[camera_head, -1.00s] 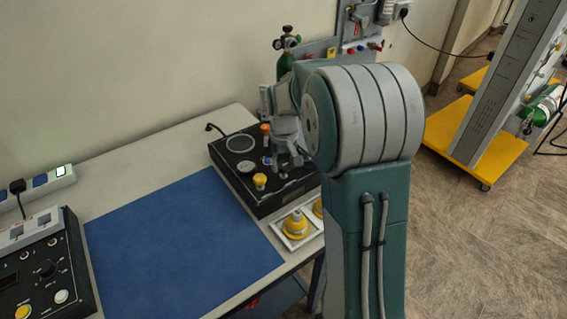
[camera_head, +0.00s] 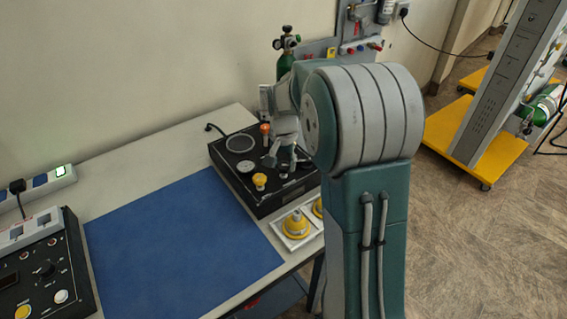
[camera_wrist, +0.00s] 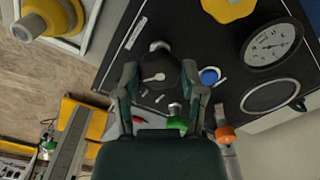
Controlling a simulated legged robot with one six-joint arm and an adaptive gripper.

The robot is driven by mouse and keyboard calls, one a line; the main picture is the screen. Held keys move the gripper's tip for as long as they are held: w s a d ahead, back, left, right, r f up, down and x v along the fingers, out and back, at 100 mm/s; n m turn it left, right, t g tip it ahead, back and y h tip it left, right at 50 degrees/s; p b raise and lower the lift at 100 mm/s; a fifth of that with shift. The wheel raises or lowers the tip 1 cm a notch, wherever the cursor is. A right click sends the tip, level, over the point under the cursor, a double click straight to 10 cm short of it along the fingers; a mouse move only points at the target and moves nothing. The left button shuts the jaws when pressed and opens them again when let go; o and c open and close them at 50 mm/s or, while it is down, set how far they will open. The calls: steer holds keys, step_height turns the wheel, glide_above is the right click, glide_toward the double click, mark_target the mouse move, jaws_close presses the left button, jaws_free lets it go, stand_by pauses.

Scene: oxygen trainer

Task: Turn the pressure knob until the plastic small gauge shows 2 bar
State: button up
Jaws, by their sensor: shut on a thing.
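The black trainer box (camera_head: 265,205) stands on the table, with my gripper (camera_head: 285,163) over its right part. In the wrist view, my gripper (camera_wrist: 158,75) has its two fingers on either side of a round dark knob with a pale pointer mark (camera_wrist: 158,77), shut on it. A small gauge with a white dial and black rim (camera_wrist: 270,43) is on the same panel, right of the knob; it shows in the head view (camera_head: 245,166) too. Its needle is too small to read surely.
A yellow knob (camera_head: 260,181), an orange knob (camera_head: 265,128) and a larger round dial (camera_head: 240,143) are close by on the panel. A blue button (camera_wrist: 209,75) is near the right finger. Yellow parts in white trays (camera_head: 296,226) stand in front; a blue mat (camera_head: 185,240) lies left.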

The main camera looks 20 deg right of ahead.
mark_target(282, 165)
steer(key=shift+s+f, duration=0.1)
steer(key=shift+f, duration=0.1)
stand_by(0.3)
steer(key=o, duration=1.1)
steer(key=shift+a, duration=0.1)
steer(key=shift+o, duration=0.2)
steer(key=shift+r, duration=0.1)
steer(key=shift+r, duration=0.1)
step_height(282, 165, up, 12)
steer(key=shift+w, duration=0.2)
